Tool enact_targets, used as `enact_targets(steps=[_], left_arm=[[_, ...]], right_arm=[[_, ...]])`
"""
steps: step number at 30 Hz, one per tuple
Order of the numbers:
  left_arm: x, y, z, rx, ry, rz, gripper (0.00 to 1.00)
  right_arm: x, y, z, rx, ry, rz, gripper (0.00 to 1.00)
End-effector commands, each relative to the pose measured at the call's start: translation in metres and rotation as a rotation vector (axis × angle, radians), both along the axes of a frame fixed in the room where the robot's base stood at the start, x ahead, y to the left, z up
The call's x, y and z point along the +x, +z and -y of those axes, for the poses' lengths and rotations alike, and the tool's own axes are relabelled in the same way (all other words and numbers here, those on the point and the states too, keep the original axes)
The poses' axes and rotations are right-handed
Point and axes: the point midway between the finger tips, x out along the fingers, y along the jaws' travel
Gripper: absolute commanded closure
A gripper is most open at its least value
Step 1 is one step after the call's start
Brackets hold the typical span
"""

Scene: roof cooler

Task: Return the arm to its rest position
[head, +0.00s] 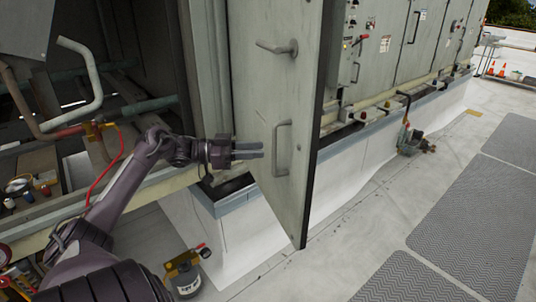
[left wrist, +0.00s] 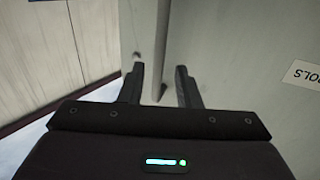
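My left gripper (head: 262,150) reaches in from the left toward the open grey cabinet door (head: 262,95). Its two fingers are apart with nothing held between them. The door's lower D-shaped handle (head: 282,150) is just past the fingertips in the head view, and a small gap seems to show. In the left wrist view, the fingers of the gripper (left wrist: 160,67) are spread and the handle bar (left wrist: 163,30) lines up between them. Contact cannot be told there. My right gripper is in neither view.
An upper lever handle (head: 277,47) sticks out of the door. The open cabinet bay with pipes (head: 85,75) lies at the left. A yellow-and-grey device (head: 184,272) stands on the roof below my arm. Grey mats (head: 470,210) lie on clear roof at the right.

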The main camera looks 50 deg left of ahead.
Motion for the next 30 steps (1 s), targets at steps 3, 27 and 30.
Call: enact_targets(steps=[3,27,30], left_arm=[[-0.011,-0.002,-0.009,0.000,0.001,-0.001,0.70],[-0.014,-0.015,-0.016,-0.004,0.025,-0.011,0.70],[-0.010,-0.056,-0.026,-0.006,0.092,-0.045,0.70]], right_arm=[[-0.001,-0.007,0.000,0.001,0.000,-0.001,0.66],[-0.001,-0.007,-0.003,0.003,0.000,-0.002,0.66],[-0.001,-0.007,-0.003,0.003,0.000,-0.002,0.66]])
